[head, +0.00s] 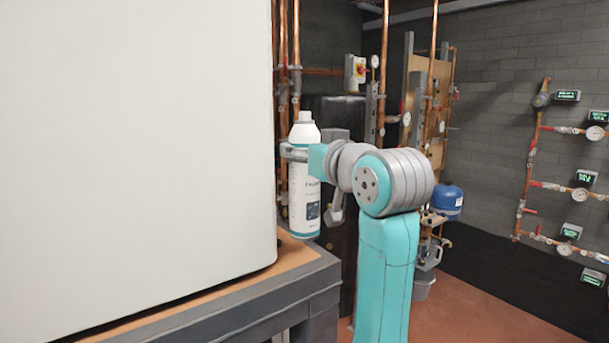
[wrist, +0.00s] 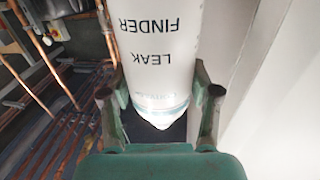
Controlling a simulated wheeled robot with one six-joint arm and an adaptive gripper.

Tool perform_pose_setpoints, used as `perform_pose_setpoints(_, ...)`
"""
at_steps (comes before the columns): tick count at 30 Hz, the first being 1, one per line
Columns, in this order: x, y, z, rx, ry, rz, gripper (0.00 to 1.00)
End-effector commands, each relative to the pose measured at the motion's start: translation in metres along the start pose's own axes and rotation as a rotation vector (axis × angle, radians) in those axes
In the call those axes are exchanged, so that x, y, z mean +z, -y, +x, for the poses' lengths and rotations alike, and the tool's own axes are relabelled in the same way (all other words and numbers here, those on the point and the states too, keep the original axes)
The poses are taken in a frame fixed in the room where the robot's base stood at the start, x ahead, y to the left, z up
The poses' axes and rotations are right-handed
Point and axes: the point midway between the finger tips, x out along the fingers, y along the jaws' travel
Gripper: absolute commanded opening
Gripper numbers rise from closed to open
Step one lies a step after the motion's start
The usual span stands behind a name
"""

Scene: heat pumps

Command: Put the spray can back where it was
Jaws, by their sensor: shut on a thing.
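The spray can (head: 306,190) is a white bottle with a teal band at its base and a white cap. In the head view it is upright, close to the right end of the big white panel. My gripper (head: 295,152) is shut around its upper part. The can's base is near the corner of the orange-topped bench (head: 295,252); I cannot tell whether it touches. In the wrist view the can (wrist: 160,55) shows "LEAK FINDER" upside down, between the two fingers of my gripper (wrist: 160,105).
A large white casing (head: 140,140) stands on the bench and fills the left. Copper pipes (head: 385,60) and a dark cabinet stand behind my arm. A blue tank (head: 447,200) is at the right. Gauges (head: 595,133) line the grey brick wall. Red floor is open at lower right.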

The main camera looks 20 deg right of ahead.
Motion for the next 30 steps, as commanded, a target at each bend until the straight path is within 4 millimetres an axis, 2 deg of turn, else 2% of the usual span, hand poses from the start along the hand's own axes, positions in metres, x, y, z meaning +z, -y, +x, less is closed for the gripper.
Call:
perform_pose_setpoints(10, 0.037, 0.0, 0.0, 0.0, -0.001, 0.001, 0.0)
perform_pose_setpoints(22, 0.043, 0.0, 0.0, 0.0, -0.001, 0.0, 0.0)
perform_pose_setpoints(23, 0.043, 0.0, 0.0, 0.0, 0.0, 0.0, 0.66)
perform_pose_setpoints(25, 0.043, 0.0, 0.0, 0.0, 0.0, 0.0, 0.84)
perform_pose_setpoints(26, 0.043, 0.0, 0.0, 0.0, 0.0, 0.0, 0.86)
perform_pose_setpoints(30, 0.043, 0.0, 0.0, 0.0, 0.0, 0.0, 0.86)
